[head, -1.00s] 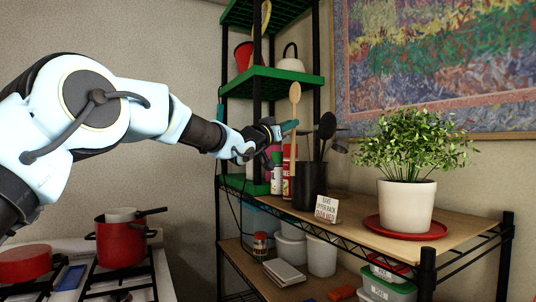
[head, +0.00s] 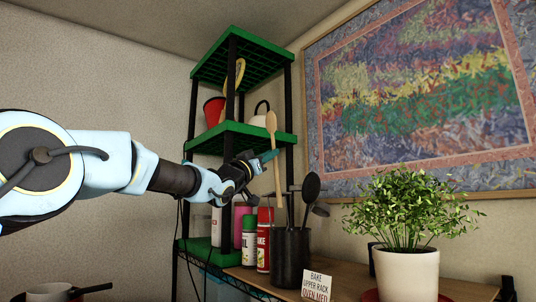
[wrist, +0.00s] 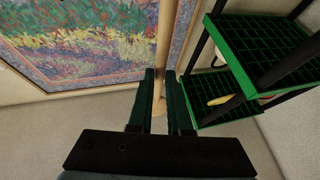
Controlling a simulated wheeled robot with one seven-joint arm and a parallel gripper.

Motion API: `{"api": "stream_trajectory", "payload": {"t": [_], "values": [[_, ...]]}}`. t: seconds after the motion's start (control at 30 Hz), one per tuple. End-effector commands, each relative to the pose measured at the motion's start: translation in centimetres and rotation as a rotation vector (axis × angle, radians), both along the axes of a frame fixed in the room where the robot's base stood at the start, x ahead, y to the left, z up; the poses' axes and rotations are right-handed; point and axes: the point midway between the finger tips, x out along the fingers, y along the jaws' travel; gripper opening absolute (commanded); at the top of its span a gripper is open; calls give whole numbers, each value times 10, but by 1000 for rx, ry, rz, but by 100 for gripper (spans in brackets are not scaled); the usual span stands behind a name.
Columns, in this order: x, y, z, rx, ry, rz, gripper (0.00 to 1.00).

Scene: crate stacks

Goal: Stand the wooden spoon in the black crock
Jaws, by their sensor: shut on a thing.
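The wooden spoon (head: 274,150) stands nearly upright in my gripper (head: 271,156), bowl up, tilted slightly in the head view. My gripper is shut on its handle. In the wrist view, the spoon (wrist: 164,40) runs between the fingers (wrist: 160,76). The black crock (head: 290,260) stands on the wooden shelf and holds dark utensils (head: 311,187).
Bottles (head: 264,240) stand just left of the crock, by the green rack (head: 240,137). A small sign (head: 317,285) is in front of it, and a potted plant (head: 408,275) stands to the right. A framed picture (head: 430,100) hangs behind.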

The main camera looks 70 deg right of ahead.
Motion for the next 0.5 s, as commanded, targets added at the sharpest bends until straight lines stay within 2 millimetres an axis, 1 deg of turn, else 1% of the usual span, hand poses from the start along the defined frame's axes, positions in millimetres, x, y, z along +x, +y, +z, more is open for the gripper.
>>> {"api": "stream_trajectory", "payload": {"t": [0.2,0.5], "values": [[-1,-2,-20,1,0,1,0],[-2,-5,-44,1,-2,2,0]]}}
